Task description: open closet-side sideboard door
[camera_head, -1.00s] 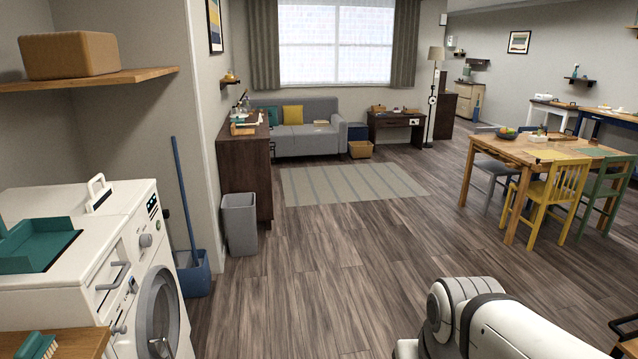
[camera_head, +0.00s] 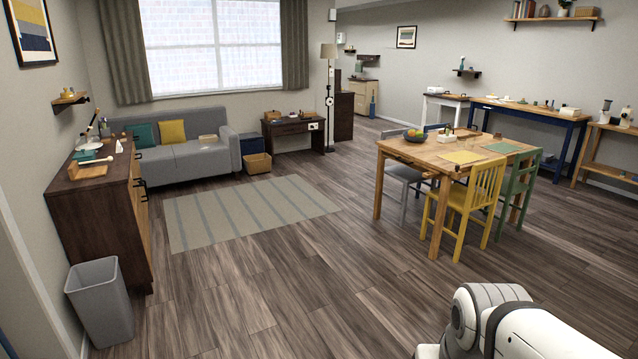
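A dark wood sideboard (camera_head: 97,222) stands against the left wall. Its front faces right and is seen at a steep angle. Dark handles (camera_head: 141,182) show along that front, with lighter panels between dark frames. The doors look shut, but the angle hides most of them. I cannot tell which door is the closet-side one. My white arm shows at the bottom right, well away from the sideboard. My gripper is out of view.
A grey bin (camera_head: 101,305) stands at the sideboard's near end. A striped rug (camera_head: 245,212) lies on the floor to its right, before a grey sofa (camera_head: 190,160). A dining table (camera_head: 440,155) with chairs stands at the right. The floor between is clear.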

